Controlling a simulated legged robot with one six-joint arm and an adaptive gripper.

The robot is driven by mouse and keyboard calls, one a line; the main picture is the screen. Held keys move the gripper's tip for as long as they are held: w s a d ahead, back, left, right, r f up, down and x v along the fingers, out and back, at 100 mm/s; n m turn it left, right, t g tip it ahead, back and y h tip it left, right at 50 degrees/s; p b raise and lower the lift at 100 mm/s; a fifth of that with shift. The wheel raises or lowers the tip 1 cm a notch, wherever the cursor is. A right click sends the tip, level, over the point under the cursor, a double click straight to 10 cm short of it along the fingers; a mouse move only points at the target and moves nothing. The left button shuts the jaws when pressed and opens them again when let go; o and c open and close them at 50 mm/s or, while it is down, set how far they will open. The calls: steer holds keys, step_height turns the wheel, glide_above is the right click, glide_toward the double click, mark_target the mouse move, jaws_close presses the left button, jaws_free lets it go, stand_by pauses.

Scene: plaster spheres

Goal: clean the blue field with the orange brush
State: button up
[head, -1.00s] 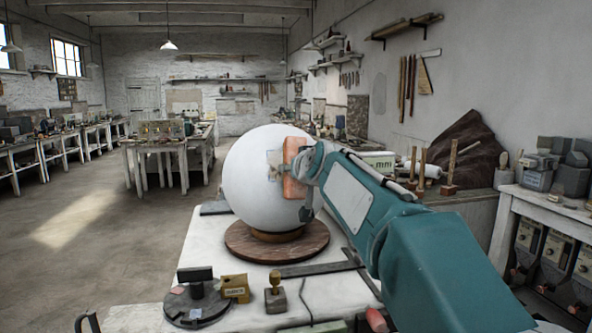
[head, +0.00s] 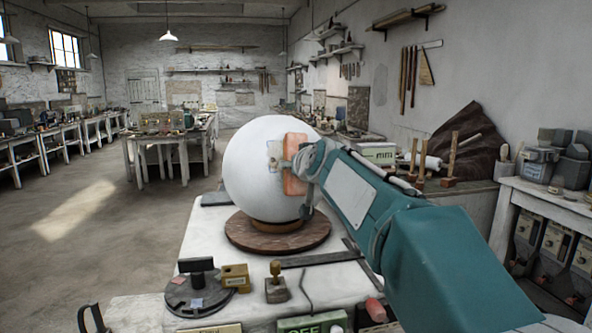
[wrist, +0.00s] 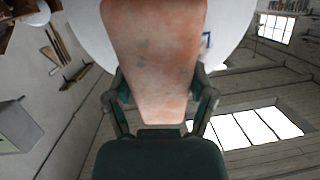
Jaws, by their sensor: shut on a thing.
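A large white plaster sphere (head: 255,190) rests on a round brown wooden stand (head: 262,238). My gripper (head: 308,168) is at the sphere's right side and is shut on the orange brush (head: 294,178). The brush is a broad block held up against or very near the sphere; contact cannot be told. A pale greyish patch (head: 273,154) shows on the sphere just left of the brush. In the wrist view the brush (wrist: 155,55) sits between my fingers and hides most of the sphere. A small blue mark (wrist: 206,40) shows on the sphere beside it.
The white bench (head: 215,222) under the stand holds a dark round turntable (head: 199,296), a small yellow block (head: 236,278), a knobbed weight (head: 277,285) and a dark metal square (head: 320,259). A side bench with tools stands at the right. The floor at left is clear.

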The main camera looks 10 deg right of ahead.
mark_target(296, 149)
steer(key=shift+w+d+r, duration=0.1)
steer(key=shift+w+r, duration=0.25)
steer(key=shift+r, duration=0.45)
steer(key=shift+w+d+r, duration=0.1)
steer(key=shift+w+r, duration=0.2)
steer(key=shift+r, duration=0.5)
steer(key=shift+s+a+f, duration=0.1)
steer(key=shift+s+f, duration=0.2)
steer(key=shift+f, duration=0.35)
steer(key=shift+s+a+f, duration=0.1)
steer(key=shift+s+f, duration=0.15)
steer(key=shift+f, duration=0.45)
steer(key=shift+s+f, duration=0.3)
steer(key=shift+f, duration=0.35)
steer(key=shift+w+d+r, duration=0.1)
steer(key=shift+w+r, duration=0.2)
steer(key=shift+r, duration=0.4)
steer(key=shift+w+r, duration=0.25)
steer(key=shift+r, duration=0.4)
steer(key=shift+w+d+r, duration=0.1)
steer(key=shift+w+r, duration=0.2)
steer(key=shift+r, duration=0.4)
steer(key=shift+s+f, duration=0.75)
steer(key=shift+s, duration=0.35)
